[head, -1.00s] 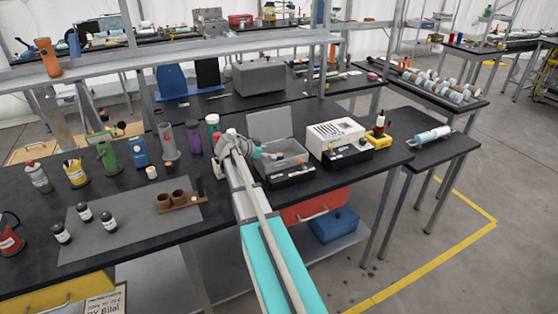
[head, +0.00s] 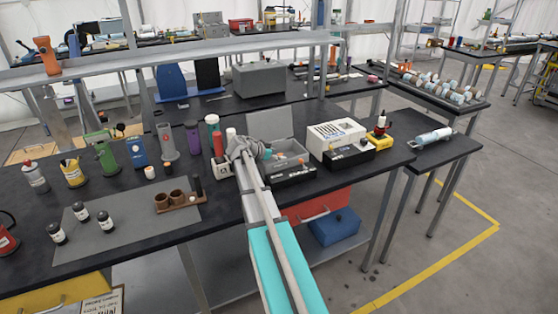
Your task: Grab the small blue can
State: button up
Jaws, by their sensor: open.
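My arm reaches up from the bottom of the head view, and my gripper (head: 246,149) is above the black workbench (head: 135,240), just left of an open grey case. The wrist hides much of it and I cannot make out anything between its jaws. I cannot pick out a small blue can for certain. An upright blue object with a pale mark (head: 139,152) stands at the back left of the bench, well left of my gripper. A tiny teal spot (head: 266,153) shows beside my gripper, too small to identify.
Close to my gripper are a purple bottle (head: 193,136), a red-and-green bottle (head: 213,128) and the open grey case (head: 289,172). A white device (head: 335,136) stands further right. A grey mat (head: 125,222) holds several small bottles and a brown cup rack (head: 180,204).

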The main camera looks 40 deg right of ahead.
jog(key=c, duration=1)
jog(key=shift+r, duration=0.15)
jog(key=shift+c, duration=0.2)
notch_tip(320, 180, up, 3)
jog(key=p, duration=0.2)
jog(key=shift+f+p, duration=0.2)
jog(key=shift+p, duration=0.2)
jog(key=s+d+r+p, duration=0.4)
jog(key=s+r+p, duration=0.6)
jog(key=s, duration=0.3)
jog(key=shift+s, duration=0.2)
